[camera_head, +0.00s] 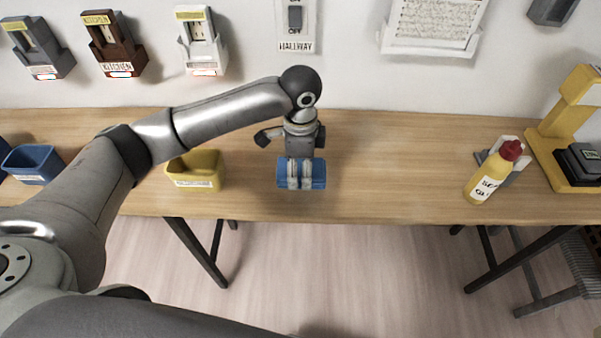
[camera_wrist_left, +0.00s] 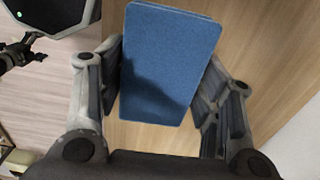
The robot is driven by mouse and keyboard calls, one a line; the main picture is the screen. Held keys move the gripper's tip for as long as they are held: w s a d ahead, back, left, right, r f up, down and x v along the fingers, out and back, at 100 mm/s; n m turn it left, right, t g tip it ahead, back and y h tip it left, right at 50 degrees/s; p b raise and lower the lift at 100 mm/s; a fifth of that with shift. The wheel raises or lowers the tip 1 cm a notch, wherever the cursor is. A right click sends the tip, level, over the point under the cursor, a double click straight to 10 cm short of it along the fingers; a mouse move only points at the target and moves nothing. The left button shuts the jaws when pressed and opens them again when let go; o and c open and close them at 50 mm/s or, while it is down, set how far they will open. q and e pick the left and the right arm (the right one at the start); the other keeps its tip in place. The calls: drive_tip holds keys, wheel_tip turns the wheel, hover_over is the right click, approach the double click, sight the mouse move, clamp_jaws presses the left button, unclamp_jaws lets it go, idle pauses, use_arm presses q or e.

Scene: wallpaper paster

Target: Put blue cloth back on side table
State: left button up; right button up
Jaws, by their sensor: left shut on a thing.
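The blue cloth (camera_head: 318,174) is a flat rectangular block at the middle of the wooden table (camera_head: 390,180). My left gripper (camera_head: 300,175) reaches down over it from above and is shut on it. In the left wrist view the blue cloth (camera_wrist_left: 165,65) lies between the two fingers of the left gripper (camera_wrist_left: 160,100), with the wooden tabletop behind it. I cannot tell whether the cloth touches the table.
A yellow bin (camera_head: 197,172) stands left of the cloth and a blue bin (camera_head: 35,163) at the far left. A yellow bottle with a red cap (camera_head: 490,175) and a yellow device (camera_head: 560,130) stand at the right. The tabletop between cloth and bottle is clear.

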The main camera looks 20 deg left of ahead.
sight(301, 172)
use_arm(q)
drive_tip(key=shift+w+a+f, duration=0.1)
drive_tip(key=shift+w+f, duration=0.3)
drive_tip(key=shift+f, duration=0.1)
drive_tip(key=f+p, duration=0.2)
drive_tip(key=shift+w+a+f, duration=0.1)
drive_tip(key=shift+w+f, duration=0.2)
drive_tip(key=shift+f, duration=0.4)
drive_tip(key=shift+f, duration=0.2)
drive_tip(key=o, duration=1.1)
drive_tip(key=shift+c, duration=0.2)
drive_tip(key=shift+f+b, duration=0.15)
drive_tip(key=shift+b, duration=0.3)
drive_tip(key=r, duration=0.5)
drive_tip(key=r+b, duration=0.1)
drive_tip(key=r, duration=0.3)
drive_tip(key=shift+d+r, duration=0.2)
drive_tip(key=shift+r, duration=0.85)
